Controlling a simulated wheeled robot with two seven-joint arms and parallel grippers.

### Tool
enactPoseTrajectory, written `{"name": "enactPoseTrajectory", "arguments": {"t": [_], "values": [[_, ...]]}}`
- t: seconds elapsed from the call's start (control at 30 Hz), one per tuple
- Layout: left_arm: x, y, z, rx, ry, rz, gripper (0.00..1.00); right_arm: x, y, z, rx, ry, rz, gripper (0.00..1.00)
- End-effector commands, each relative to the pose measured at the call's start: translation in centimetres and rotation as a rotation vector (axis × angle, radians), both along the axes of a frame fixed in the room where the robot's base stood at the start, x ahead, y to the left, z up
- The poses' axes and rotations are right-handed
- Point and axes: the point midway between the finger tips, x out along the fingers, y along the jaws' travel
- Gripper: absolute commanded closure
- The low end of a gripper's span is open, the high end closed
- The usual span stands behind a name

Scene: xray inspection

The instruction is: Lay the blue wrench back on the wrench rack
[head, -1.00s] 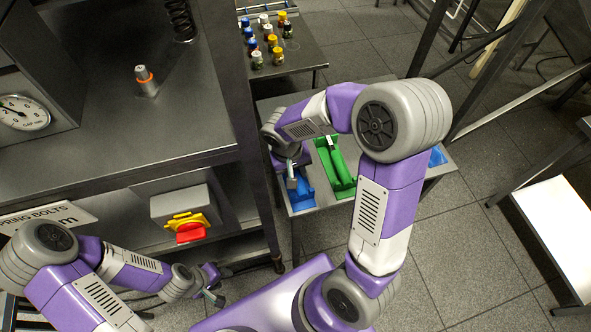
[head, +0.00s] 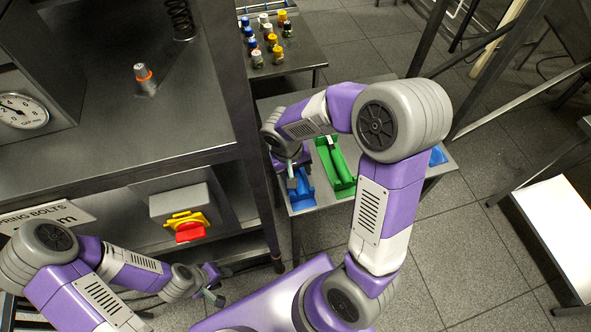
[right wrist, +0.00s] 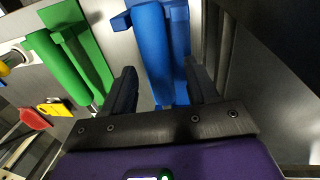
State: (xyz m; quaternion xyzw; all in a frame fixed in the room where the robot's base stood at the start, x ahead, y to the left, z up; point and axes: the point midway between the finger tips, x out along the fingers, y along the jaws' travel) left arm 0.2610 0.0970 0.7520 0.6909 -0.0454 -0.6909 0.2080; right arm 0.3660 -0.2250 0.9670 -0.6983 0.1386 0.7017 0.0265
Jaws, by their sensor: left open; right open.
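My right gripper (right wrist: 162,98) is open above a long blue piece (right wrist: 150,45) with a rounded bar and a block beside it. It lies partly between the open fingers in the right wrist view. I cannot tell there which part is the blue wrench and which is its holder. In the head view the blue holder (head: 302,199) lies on a grey side table (head: 325,192), partly hidden by my right gripper (head: 291,181). A green holder (head: 337,168) with a pale metal end showing lies beside it. My left gripper (head: 214,291) is open and empty, low at the left.
A grey bench (head: 185,130) with a gauge (head: 22,111) stands at the left. A red and yellow switch (head: 189,229) sits on a box below. Several small capped bottles stand on a table (head: 310,55) at the back. A white-topped table (head: 562,225) is at the right.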

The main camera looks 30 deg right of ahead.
Motion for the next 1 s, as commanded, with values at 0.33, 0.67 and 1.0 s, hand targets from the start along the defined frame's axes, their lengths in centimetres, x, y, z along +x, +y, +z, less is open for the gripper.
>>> {"name": "enactPoseTrajectory", "arguments": {"t": [0.33,0.67,1.0], "values": [[0.0,0.0,0.8,0.000,0.000,0.000,0.57,0.2,0.5,3.6,0.001,-0.005,0.000,0.41],[0.0,0.0,1.5,0.000,0.000,0.000,0.57,0.2,1.2,7.4,0.001,-0.001,0.000,0.41],[0.0,0.0,1.5,0.000,0.000,0.000,0.57,0.2,1.2,7.5,0.000,0.000,0.000,0.41]]}}
